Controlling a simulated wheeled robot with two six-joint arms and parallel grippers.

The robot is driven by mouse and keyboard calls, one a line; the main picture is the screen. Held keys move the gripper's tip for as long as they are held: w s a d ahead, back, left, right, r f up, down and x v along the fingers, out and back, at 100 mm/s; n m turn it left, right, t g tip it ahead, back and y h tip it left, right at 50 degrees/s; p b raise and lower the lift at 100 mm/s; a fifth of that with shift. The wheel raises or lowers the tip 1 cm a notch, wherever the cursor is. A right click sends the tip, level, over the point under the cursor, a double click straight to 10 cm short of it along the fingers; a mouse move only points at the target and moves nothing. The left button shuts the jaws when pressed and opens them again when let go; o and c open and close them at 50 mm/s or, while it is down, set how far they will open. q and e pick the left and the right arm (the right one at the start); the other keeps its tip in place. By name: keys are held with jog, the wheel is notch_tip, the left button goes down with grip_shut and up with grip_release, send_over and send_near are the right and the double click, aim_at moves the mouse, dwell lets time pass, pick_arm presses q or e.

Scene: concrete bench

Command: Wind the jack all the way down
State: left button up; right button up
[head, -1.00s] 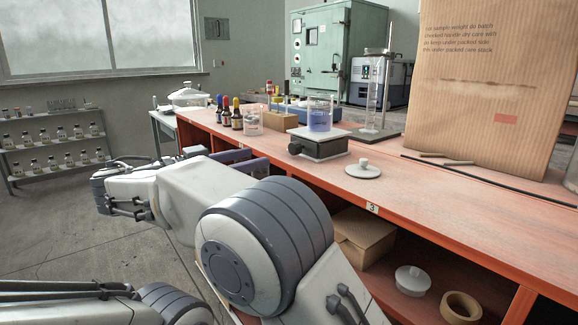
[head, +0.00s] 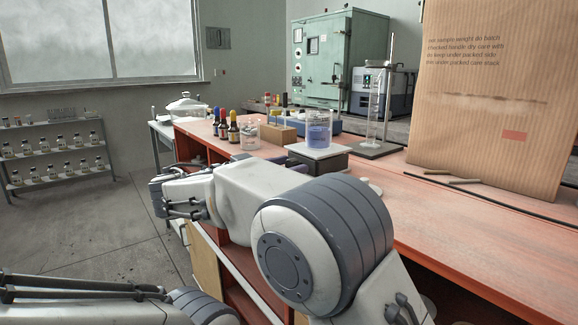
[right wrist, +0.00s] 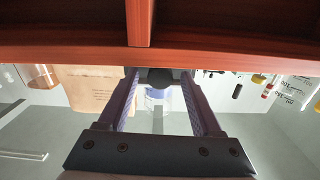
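The jack has a pale top plate (head: 316,151) and a dark body. It stands on the red bench, with a beaker of blue liquid (head: 319,132) on its plate. In the upside-down right wrist view, the dark jack (right wrist: 158,78) shows between the tips of my right gripper (right wrist: 160,84), whose two purple fingers are apart. I cannot tell whether the knob lies between the fingers or beyond them.
Dropper bottles (head: 226,128), an empty beaker (head: 250,134) and a wooden block (head: 280,134) stand left of the jack. A stand with a cylinder (head: 376,130) is behind right. A big cardboard box (head: 490,110) stands at right. The bench edge (right wrist: 60,53) crosses the wrist view.

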grip_shut()
jog(key=n+p, duration=0.1)
jog(key=n, duration=0.3)
jog(key=shift+w+a+r, duration=0.1)
jog(key=shift+r, duration=0.05)
jog(key=shift+n+p, duration=0.45)
jog(key=shift+n, duration=0.45)
jog(key=shift+o, duration=0.7)
grip_release()
jog(key=shift+f, duration=0.2)
